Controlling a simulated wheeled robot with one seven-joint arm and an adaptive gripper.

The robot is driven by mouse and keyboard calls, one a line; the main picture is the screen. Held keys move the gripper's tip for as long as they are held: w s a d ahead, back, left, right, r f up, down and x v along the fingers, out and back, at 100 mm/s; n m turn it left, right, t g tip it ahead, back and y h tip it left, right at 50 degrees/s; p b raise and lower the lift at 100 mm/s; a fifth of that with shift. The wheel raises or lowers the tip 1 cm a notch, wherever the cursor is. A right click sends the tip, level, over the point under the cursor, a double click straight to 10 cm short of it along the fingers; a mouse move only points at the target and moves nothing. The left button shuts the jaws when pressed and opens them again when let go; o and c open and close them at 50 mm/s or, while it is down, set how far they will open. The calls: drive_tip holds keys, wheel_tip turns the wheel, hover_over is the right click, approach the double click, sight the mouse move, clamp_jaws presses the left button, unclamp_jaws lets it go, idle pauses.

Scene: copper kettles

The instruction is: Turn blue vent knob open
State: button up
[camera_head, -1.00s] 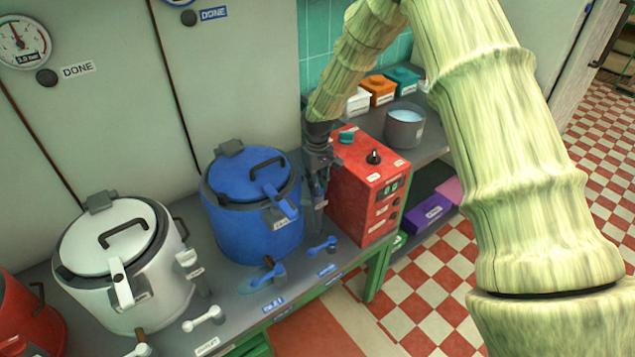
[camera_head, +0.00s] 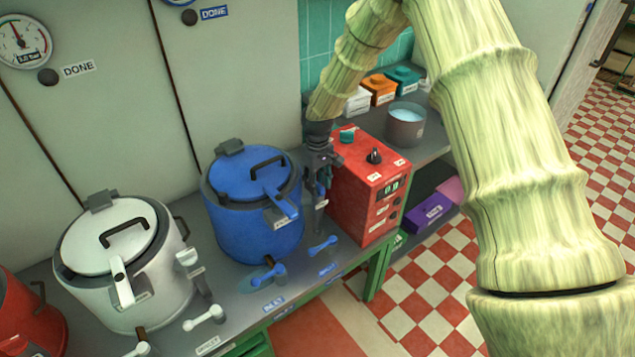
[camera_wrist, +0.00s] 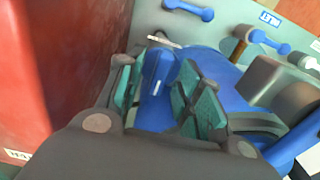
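The blue kettle (camera_head: 243,228) stands on the grey counter, and its blue side fills much of the wrist view (camera_wrist: 215,75). My gripper (camera_head: 318,190) points down between this kettle and the red box. In the wrist view, its two teal-padded fingers (camera_wrist: 158,92) stand on either side of a blue bar-shaped knob (camera_wrist: 157,84) with a white line on it. The fingers are apart with the knob between them. Whether both pads touch it is not clear. Its lower part is hidden by the gripper.
The red control box (camera_head: 362,200) stands close beside my gripper. Blue handles (camera_head: 322,245) and (camera_head: 268,277) a labelled inlet handle stick out at the counter's front. A white kettle (camera_head: 150,290) and part of a red one stand to the left. A grey pot (camera_head: 404,130) stands behind the box.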

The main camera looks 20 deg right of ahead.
drive_tip(key=shift+r, duration=0.1)
wheel_tip(320, 180, up, 12)
idle(0.6)
